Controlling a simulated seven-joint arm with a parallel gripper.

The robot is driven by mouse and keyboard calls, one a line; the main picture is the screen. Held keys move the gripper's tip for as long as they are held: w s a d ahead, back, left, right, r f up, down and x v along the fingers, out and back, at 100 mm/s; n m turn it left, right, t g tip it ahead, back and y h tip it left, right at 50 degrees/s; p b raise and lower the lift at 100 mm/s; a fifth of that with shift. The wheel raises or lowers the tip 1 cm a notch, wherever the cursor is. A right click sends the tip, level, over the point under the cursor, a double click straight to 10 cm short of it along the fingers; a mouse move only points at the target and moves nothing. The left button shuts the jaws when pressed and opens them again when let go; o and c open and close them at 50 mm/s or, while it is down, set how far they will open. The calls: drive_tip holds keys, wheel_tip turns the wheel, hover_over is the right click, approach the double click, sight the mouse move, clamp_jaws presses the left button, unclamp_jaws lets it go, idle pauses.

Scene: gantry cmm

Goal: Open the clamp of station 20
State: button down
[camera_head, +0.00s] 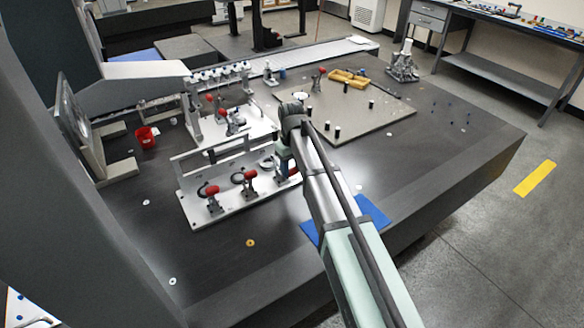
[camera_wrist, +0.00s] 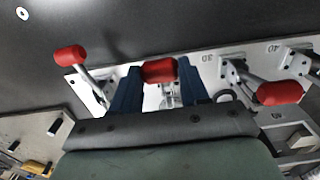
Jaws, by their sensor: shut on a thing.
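In the wrist view, the two blue fingers of my gripper (camera_wrist: 160,78) are shut on the red handle grip (camera_wrist: 160,70) of a toggle clamp, one finger at each end. The clamp's metal body shows partly behind it; its station number is hidden. The labels 30 and 40 show to its right, next to clamps. In the head view, my gripper (camera_head: 286,165) is at the right end of the white fixture plate (camera_head: 222,212), and my arm hides much of the held clamp.
A neighbouring clamp's red handle (camera_wrist: 70,55) sticks up left of my fingers, and another red handle (camera_wrist: 280,93) is close on the right. A rail frame (camera_head: 210,147) runs behind the clamps. A plate with black posts (camera_head: 345,115) lies beyond; the table in front is mostly clear.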

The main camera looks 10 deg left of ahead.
drive_tip(key=shift+w+a+r, duration=0.15)
drive_tip(key=shift+w, duration=0.05)
drive_tip(key=shift+w+a+r, duration=0.65)
drive_tip(key=shift+w+a, duration=0.3)
drive_tip(key=shift+w+a+r, duration=0.25)
drive_tip(key=shift+w+a, duration=0.45)
drive_tip(key=shift+a, duration=0.05)
drive_tip(key=c, duration=0.9)
unclamp_jaws()
drive_tip(key=shift+a+f, duration=0.1)
drive_tip(key=o, duration=0.3)
drive_tip(key=shift+o, duration=0.2)
drive_tip(key=shift+d, duration=0.2)
